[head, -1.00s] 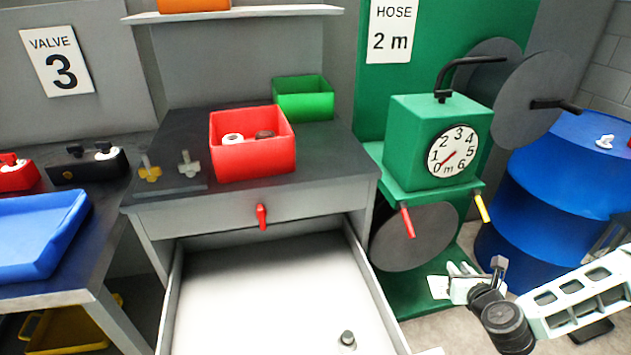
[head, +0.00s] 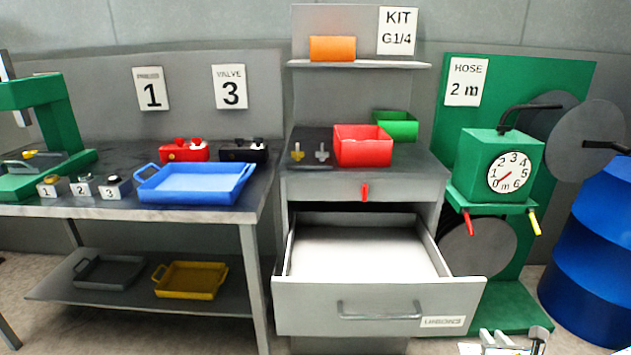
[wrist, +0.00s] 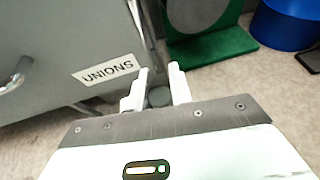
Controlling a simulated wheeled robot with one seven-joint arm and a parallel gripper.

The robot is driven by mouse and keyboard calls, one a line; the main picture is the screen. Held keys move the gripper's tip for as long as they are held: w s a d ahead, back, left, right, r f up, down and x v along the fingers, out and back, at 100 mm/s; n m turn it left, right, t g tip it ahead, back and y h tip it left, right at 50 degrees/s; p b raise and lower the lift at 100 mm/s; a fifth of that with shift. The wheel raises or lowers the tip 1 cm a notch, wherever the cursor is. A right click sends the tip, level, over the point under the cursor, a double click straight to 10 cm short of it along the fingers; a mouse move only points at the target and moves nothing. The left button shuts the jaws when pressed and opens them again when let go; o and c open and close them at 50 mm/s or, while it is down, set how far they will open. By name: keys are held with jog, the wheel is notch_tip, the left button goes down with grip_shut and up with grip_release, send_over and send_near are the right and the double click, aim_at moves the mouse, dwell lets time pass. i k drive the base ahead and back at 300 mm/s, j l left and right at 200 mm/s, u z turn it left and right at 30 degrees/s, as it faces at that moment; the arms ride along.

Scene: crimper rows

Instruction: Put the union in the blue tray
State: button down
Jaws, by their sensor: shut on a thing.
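The blue tray (head: 240,190) lies on the left workbench and its inside looks empty. My gripper (wrist: 158,92) is shut on a small round grey piece, the union (wrist: 159,97), which shows between the two white fingers in the wrist view. The gripper is in front of the open drawer, to the right of its label, and apart from the tray. In the head view only part of my gripper (head: 497,341) shows at the bottom edge, and the union cannot be made out there.
The open drawer (head: 375,305), labelled UNIONS, juts out from the cabinet and looks empty inside. A red bin (head: 362,150) stands on the cabinet top. Red and black holders stand behind the tray. A green hose stand (head: 500,190) and blue barrel (head: 590,250) are at the right.

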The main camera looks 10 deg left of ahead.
aim_at(177, 187)
jog(key=u, duration=2.2)
jog(key=i+u, duration=0.15)
jog(key=u, duration=0.7)
jog(key=i+l+u, duration=0.1)
jog(key=u, duration=0.3)
jog(key=i+l, duration=1.25)
jog(key=i, duration=0.25)
jog(key=i+z, duration=0.1)
jog(key=z, duration=0.4)
jog(key=i+j+z, duration=0.1)
jog(key=z, duration=0.35)
jog(key=i+j+z, duration=0.1)
jog(key=z, duration=0.4)
